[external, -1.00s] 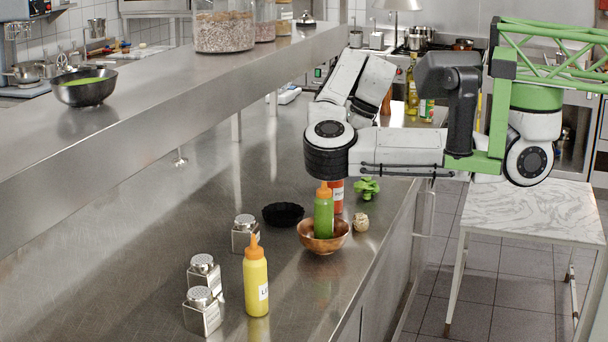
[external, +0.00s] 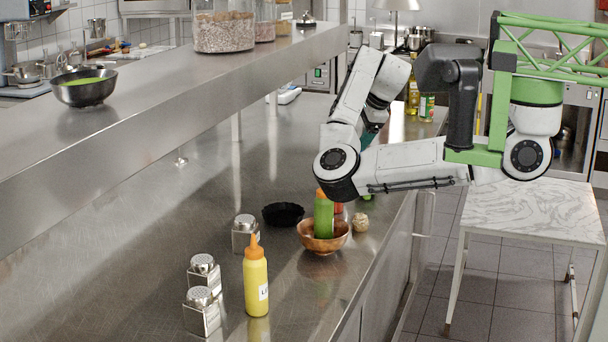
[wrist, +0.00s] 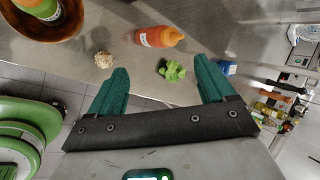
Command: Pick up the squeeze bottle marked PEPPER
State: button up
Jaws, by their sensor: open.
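Three squeeze bottles show, and I cannot read PEPPER on any of them. A red bottle with an orange cap (wrist: 158,37) lies ahead of my fingertips in the wrist view; in the external view my arm hides most of it, leaving a red strip (external: 338,208). A green bottle (external: 323,217) stands in a copper bowl (external: 312,245); it also shows in the wrist view (wrist: 42,8). A yellow bottle (external: 256,283) with a white label stands at the front. My gripper (wrist: 160,66) has teal fingers spread wide and empty, above the counter edge.
A green leafy sprig (wrist: 172,71) is between my fingertips in the picture, below them. A pale knobbly lump (external: 360,222) lies beside the bowl. A black dish (external: 283,214) and metal shakers (external: 203,272) stand left. A raised steel shelf (external: 150,110) runs along the left.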

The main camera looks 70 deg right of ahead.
jog(key=d+r+n+t+h+p, duration=0.25)
jog(key=d+n+h, duration=0.25)
jog(key=d+n, duration=0.75)
jog(key=a+f+n+t+y+p, duration=0.1)
jog(key=a+f+n+t+y, duration=0.2)
jog(key=f+n, duration=0.45)
jog(key=a+f+n+t+y+p, duration=0.15)
jog(key=a+f+n, duration=0.3)
jog(key=f, duration=0.55)
jog(key=shift+y, duration=0.35)
jog(key=shift+p+x, duration=1.05)
jog(key=shift+x, duration=4.55)
jog(key=shift+a, duration=0.1)
jog(key=shift+r, duration=0.1)
jog(key=c, duration=1.2)
